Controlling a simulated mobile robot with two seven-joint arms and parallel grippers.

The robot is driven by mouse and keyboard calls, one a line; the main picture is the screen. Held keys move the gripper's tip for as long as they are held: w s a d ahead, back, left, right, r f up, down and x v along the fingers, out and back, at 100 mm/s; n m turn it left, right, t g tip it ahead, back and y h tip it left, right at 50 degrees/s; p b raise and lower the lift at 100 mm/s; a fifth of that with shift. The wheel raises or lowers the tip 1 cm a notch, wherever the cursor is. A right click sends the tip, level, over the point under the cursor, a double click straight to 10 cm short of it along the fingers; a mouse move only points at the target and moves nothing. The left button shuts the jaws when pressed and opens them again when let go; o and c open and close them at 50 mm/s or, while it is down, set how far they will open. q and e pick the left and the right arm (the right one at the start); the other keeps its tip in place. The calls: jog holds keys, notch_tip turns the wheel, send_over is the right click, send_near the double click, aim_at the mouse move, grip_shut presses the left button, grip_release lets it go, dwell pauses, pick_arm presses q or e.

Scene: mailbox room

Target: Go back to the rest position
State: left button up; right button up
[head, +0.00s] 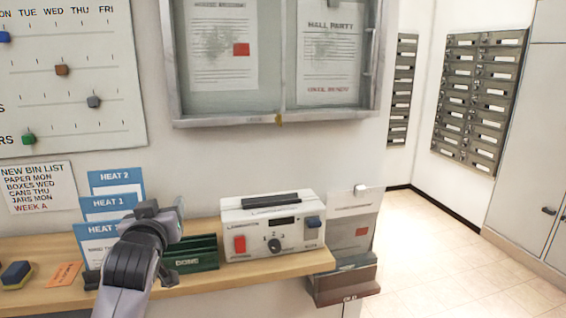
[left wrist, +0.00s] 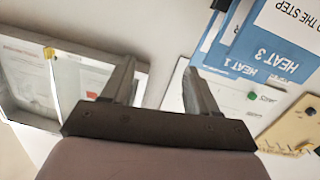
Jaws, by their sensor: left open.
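My left gripper (head: 168,212) is in front of the wall, over the wooden shelf (head: 300,264), by the blue HEAT cards (head: 115,178). Its arm comes up from the bottom left and hides part of the HEAT 3 card. In the left wrist view, its two fingers (left wrist: 158,78) are spread apart with nothing between them. That view looks upside down at the wall, with the HEAT 3 card (left wrist: 282,35) at the top right. My right gripper is in neither view.
A laminator (head: 272,228) and a green DONE tray (head: 195,254) stand on the shelf. A framed notice case (head: 276,121) hangs above. Floor (head: 440,265) at the right is clear, below mailboxes (head: 482,95).

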pick_arm(q)
jog(key=s+d+f+m+g+h, duration=0.1)
jog(key=s+f+m+h, duration=0.1)
jog(key=s+f, duration=0.65)
jog(key=s+d+f+m+g+h, duration=0.1)
jog(key=s+f+m+g, duration=0.15)
jog(key=f, duration=1.15)
jog(key=s+f+g+h, duration=0.1)
jog(key=s+f, duration=0.6)
jog(key=s, duration=0.3)
jog(key=s+d+f+m+g+h, duration=0.1)
jog(key=s+f, duration=0.6)
jog(key=s, duration=0.4)
jog(key=shift+s+d, duration=0.15)
jog(key=shift+d, duration=0.15)
jog(key=shift+g, duration=0.25)
